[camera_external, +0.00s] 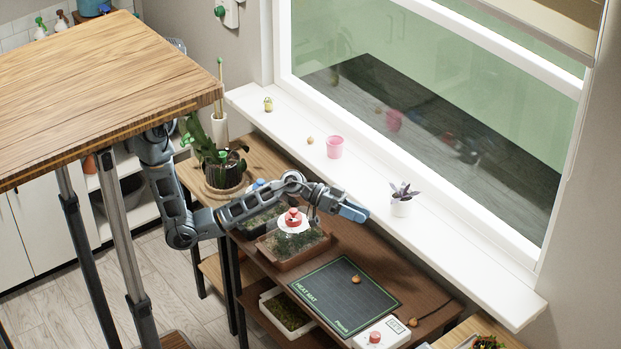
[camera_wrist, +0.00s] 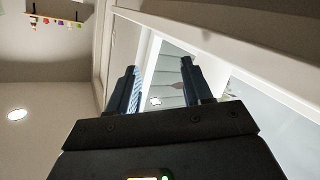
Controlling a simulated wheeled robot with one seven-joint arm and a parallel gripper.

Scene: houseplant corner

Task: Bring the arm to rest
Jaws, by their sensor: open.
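My arm reaches out from under the wooden tabletop over the brown table in the external view. My gripper (camera_external: 354,213) is at its end, near the edge of the white windowsill, left of the potted purple plant. In the wrist view the two dark fingers of my gripper (camera_wrist: 159,82) stand apart with nothing between them. The fingers point toward the window frame and ceiling area in that view. In the external view the space just below the gripper is partly hidden by the arm.
A wooden tabletop (camera_external: 90,75) overhangs my arm. The windowsill (camera_external: 450,245) carries a purple plant in a white pot (camera_external: 401,207) and a pink pot (camera_external: 335,147). Below lie a planted tray (camera_external: 275,258) with a red-knobbed lid (camera_external: 293,217), and a heat mat (camera_external: 335,300).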

